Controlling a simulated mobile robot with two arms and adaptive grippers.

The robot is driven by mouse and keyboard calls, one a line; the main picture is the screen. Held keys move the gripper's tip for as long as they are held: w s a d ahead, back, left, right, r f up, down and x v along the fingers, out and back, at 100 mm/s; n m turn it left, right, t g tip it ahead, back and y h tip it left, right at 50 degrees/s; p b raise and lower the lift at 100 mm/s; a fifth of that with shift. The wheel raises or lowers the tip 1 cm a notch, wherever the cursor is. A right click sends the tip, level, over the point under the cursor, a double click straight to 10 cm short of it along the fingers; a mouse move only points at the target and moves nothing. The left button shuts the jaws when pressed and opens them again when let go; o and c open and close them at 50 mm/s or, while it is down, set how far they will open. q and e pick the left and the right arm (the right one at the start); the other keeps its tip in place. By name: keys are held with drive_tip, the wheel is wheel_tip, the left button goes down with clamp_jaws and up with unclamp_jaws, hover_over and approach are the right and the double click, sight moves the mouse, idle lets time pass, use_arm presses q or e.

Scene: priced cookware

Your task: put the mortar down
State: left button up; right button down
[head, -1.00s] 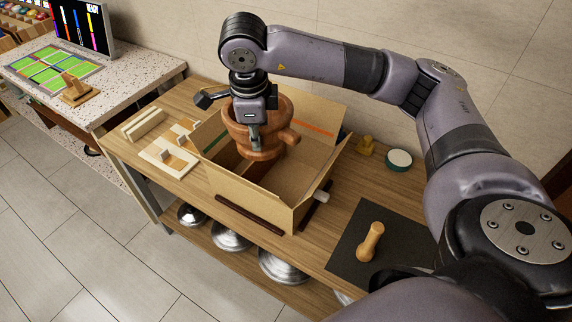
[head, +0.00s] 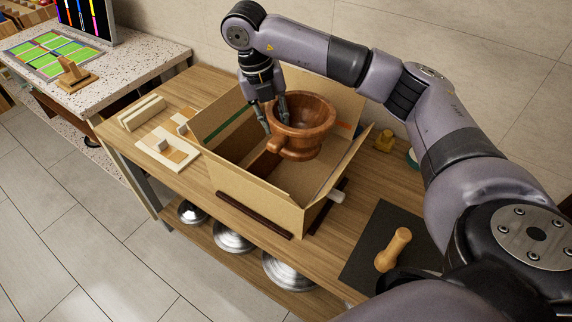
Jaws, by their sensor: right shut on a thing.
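The mortar (head: 312,139) is a reddish-brown bowl with a lug at its rim, which points toward the front left. My right gripper (head: 276,120) comes down at the mortar's left side and is shut on it. The mortar is upright, in or just above the open cardboard box (head: 257,192). I cannot tell whether its base touches the box floor, since the lower part is hard to make out. The pestle (head: 393,250) lies apart, on a dark mat (head: 368,232) at the right. My left gripper is not in view.
Cream wooden pieces (head: 167,150) lie left of the box on the wooden table. Dark strips (head: 254,215) lie by its front. A small yellow figure (head: 384,140) stands behind right. Metal lids (head: 290,270) sit on the shelf below. A speckled counter (head: 120,75) stands at the left.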

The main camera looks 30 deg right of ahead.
drive_tip(key=a+x, duration=0.1)
drive_tip(key=x, duration=0.4)
drive_tip(key=w+a+x, duration=0.1)
drive_tip(key=x, duration=0.5)
drive_tip(key=a+x, duration=0.1)
drive_tip(key=x, duration=0.5)
drive_tip(key=shift+w+f+p, duration=0.3)
drive_tip(key=shift+f+p, duration=0.05)
drive_tip(key=shift+f, duration=0.3)
drive_tip(key=shift+a, duration=0.1)
drive_tip(key=c, duration=1.6)
unclamp_jaws()
drive_tip(key=shift+f, duration=0.1)
drive_tip(key=shift+c, duration=0.2)
drive_tip(key=shift+o, duration=1.4)
